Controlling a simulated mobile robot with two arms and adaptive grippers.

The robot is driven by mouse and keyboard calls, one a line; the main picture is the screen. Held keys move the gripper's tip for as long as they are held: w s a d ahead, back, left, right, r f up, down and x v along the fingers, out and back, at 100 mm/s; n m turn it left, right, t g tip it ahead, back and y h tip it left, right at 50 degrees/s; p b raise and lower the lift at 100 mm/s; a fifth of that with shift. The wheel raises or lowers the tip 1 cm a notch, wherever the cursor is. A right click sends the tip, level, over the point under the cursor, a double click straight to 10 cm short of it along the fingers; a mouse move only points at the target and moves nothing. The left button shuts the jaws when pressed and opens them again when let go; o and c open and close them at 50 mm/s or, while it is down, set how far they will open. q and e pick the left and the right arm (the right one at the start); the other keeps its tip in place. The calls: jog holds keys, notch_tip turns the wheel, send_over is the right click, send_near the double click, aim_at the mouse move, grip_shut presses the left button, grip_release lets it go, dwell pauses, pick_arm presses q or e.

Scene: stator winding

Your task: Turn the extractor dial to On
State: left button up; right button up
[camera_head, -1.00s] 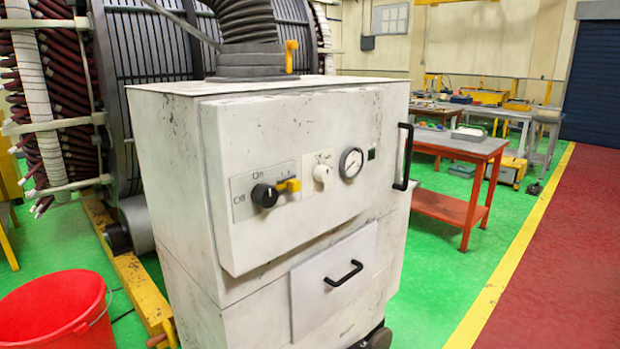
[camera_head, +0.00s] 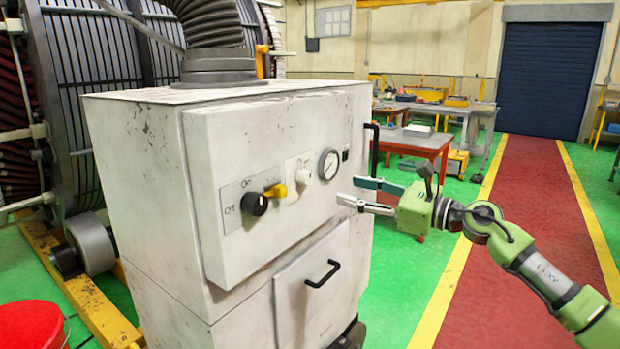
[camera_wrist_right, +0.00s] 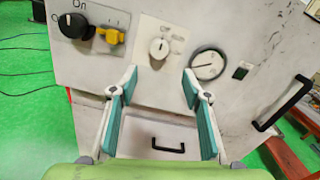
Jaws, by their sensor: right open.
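The extractor is a worn white cabinet (camera_head: 160,200) with a sloped front panel. A round black dial (camera_head: 254,203) is on the panel, with "Off" at its left and "On" above. The right wrist view shows the black dial (camera_wrist_right: 74,25) with a pale mark at its upper left. A yellow lever (camera_head: 277,191) sits just right of it, then a white knob (camera_head: 303,177). My right gripper (camera_head: 348,191) is open and empty before the panel, right of the black dial and apart from it. In the right wrist view the white knob (camera_wrist_right: 159,48) shows beyond the fingertips. My left gripper is out of view.
A gauge (camera_head: 328,164) and a black vertical handle (camera_head: 374,150) are at the panel's right. A drawer handle (camera_head: 323,274) is below. A red bucket (camera_head: 30,325) stands at lower left, a red table (camera_head: 428,143) behind. The red walkway (camera_head: 515,240) looks clear.

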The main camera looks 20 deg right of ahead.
aim_at(310, 179)
jog(key=p+x, duration=0.1)
jog(key=x, duration=0.4)
jog(key=p+x, duration=0.2)
jog(key=x, duration=0.3)
jog(key=shift+w+a+r, duration=0.1)
jog(key=shift+a+r, duration=0.1)
jog(key=shift+w+a+f, duration=0.1)
jog(key=shift+w+a, duration=0.3)
jog(key=shift+w, duration=0.1)
jog(key=c, duration=1.1)
